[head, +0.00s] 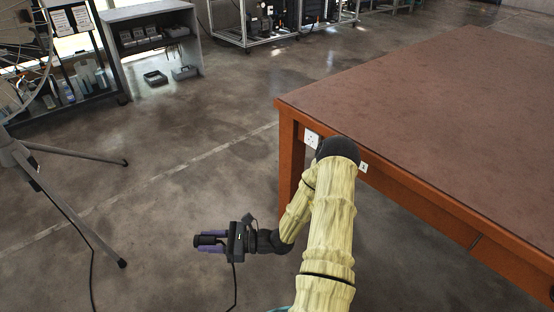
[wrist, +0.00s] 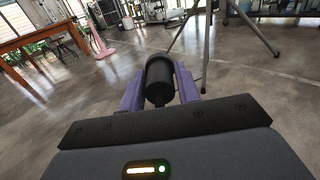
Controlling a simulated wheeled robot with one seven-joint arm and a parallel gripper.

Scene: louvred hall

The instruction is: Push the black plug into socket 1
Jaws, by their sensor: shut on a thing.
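My gripper (head: 212,241) is at the lower middle of the head view, left of the table and low over the floor, pointing left. Its purple fingers are shut on the black plug (head: 206,240), a dark cylinder. In the wrist view the plug (wrist: 159,80) sits between the fingers (wrist: 160,90). A black cord (head: 236,285) hangs below the gripper. Two white socket plates are on the table's orange side: one (head: 311,138) near the corner, another (head: 363,167) partly behind my arm. I cannot read which is socket 1. The plug is well apart from both.
The table (head: 440,110) has a brown top and fills the right side. A tripod leg (head: 80,222) stands on the floor at the left, with a cable beside it. A grey shelf unit (head: 150,45) and small trays are at the back. The floor between is clear.

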